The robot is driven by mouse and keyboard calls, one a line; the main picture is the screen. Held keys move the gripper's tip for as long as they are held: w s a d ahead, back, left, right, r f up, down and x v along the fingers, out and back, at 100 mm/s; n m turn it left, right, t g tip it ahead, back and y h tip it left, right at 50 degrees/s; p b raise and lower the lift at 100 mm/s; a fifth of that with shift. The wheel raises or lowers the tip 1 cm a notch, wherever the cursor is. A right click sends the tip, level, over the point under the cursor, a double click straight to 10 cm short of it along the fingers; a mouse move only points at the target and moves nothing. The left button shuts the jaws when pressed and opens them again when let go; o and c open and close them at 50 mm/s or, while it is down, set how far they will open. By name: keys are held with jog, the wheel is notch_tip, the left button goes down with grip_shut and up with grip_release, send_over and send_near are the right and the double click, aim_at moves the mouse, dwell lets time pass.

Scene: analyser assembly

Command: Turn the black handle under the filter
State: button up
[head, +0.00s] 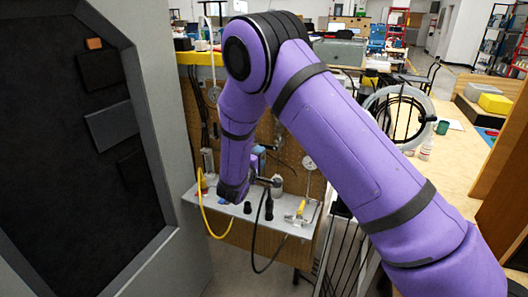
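My purple arm comes in from the lower right, bends at the top and reaches down to a pegboard station at the middle. My gripper (262,181) is small and dark at the wrist, close above a grey shelf (225,207), and its fingers are too small to tell apart. Two short black upright pieces, one left (248,207) and one right (269,208), stand at the shelf just below the gripper. I cannot tell which of them, if either, is the black handle. The filter cannot be made out clearly; my wrist and forearm cover part of this area.
A large grey cabinet with a dark panel (85,160) fills the left. A yellow hose (201,205) and a black cable (254,245) hang from the shelf. A wooden bench (455,150) stands further right.

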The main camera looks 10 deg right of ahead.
jog(key=shift+v, duration=1.55)
jog(key=shift+r, duration=0.1)
